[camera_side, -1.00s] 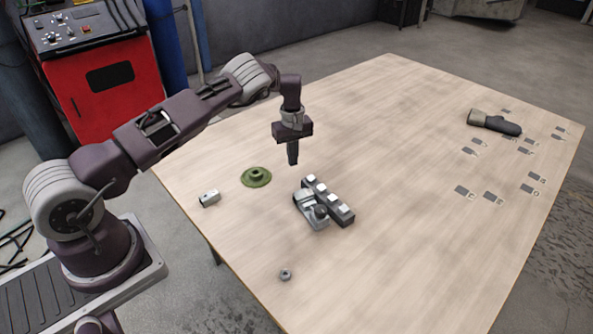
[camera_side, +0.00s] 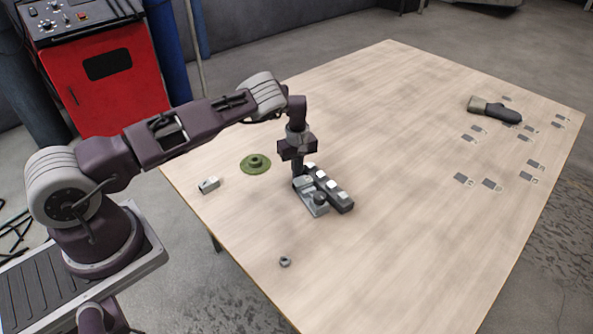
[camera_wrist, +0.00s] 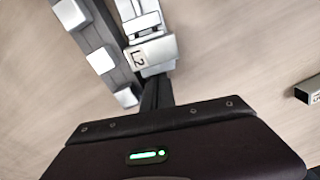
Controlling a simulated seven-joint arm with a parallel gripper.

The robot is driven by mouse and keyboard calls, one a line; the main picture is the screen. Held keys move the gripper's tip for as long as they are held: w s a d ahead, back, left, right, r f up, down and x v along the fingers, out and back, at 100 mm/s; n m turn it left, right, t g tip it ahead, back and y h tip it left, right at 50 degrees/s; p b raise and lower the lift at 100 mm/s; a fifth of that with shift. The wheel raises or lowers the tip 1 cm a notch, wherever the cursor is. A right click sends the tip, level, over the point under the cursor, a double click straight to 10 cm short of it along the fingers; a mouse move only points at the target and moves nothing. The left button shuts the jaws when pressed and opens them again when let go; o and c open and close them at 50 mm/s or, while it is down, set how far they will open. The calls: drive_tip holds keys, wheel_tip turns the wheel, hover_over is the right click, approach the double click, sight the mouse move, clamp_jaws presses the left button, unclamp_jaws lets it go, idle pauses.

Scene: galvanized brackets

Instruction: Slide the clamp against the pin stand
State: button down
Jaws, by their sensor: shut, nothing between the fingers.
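The clamp (camera_side: 315,204) is a silver metal piece with a dark round knob, lying on the table. In the wrist view the clamp (camera_wrist: 150,50) has a plate marked L2. The pin stand appears to be the dark bar (camera_side: 341,202) with several pale square tops, beside the clamp on its right. In the wrist view this bar (camera_wrist: 90,35) runs along the clamp's left; I cannot tell whether they touch. My gripper (camera_side: 297,180) is shut and empty, pointing down, low at the clamp's back-left end. Its fingers (camera_wrist: 158,92) are at the L2 plate's edge; contact is unclear.
A green flanged disc (camera_side: 255,164) and a small metal block (camera_side: 208,185) lie to the left. A nut (camera_side: 285,261) lies in front.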

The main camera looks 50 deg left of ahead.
drive_tip(key=shift+s+d, duration=0.25)
drive_tip(key=shift+d, duration=0.65)
drive_tip(key=shift+a, duration=0.1)
